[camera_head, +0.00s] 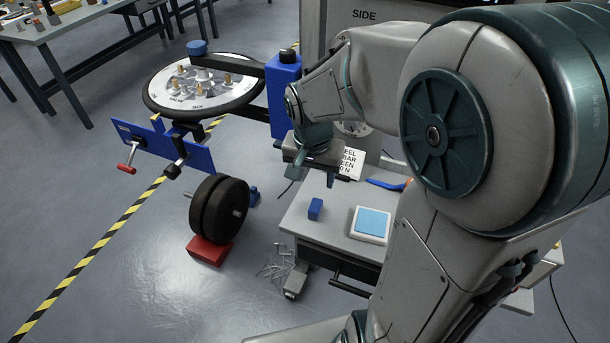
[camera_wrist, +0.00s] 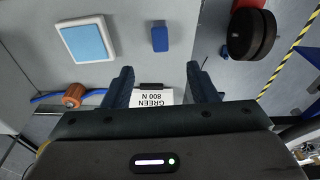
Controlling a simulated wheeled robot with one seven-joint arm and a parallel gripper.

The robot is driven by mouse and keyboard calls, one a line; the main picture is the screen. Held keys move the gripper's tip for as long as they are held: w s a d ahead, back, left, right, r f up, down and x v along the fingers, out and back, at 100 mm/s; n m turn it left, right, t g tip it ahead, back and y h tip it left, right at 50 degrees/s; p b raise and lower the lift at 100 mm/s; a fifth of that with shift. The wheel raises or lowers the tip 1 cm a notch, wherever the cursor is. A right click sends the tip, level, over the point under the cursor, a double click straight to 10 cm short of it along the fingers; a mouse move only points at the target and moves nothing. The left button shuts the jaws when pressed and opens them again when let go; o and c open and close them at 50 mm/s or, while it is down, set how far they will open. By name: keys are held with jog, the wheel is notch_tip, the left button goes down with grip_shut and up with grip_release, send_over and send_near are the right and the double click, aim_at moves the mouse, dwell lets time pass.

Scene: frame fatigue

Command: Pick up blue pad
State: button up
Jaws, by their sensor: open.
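A light-blue square pad (camera_head: 371,223) lies on a white square base (camera_head: 356,236) on the grey bench top (camera_head: 300,217). It also shows at the upper left of the wrist view (camera_wrist: 86,42). A small dark-blue block (camera_head: 315,209) sits on the bench to the left of the pad; in the wrist view the block (camera_wrist: 159,38) is ahead of the fingers. Which blue thing is meant by the pad, I cannot tell for sure. My gripper (camera_wrist: 159,78) is open and empty, above the bench and apart from both, its fingers nearer in line with the block.
A white card reading "GREEN 800 N" (camera_wrist: 153,97) shows between my fingers. Black weight discs (camera_head: 219,208) stand on a red block to the left. A round dial table (camera_head: 205,90) stands behind with a blue bracket (camera_head: 165,146).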

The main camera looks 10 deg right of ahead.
aim_at(316, 205)
jog(key=f, duration=0.4)
jog(key=w+f, duration=0.1)
jog(key=f, duration=0.4)
jog(key=w+d+f, duration=0.1)
jog(key=f, duration=0.3)
jog(key=shift+d+f, duration=0.1)
jog(key=shift+f, duration=0.25)
jog(key=c, duration=1)
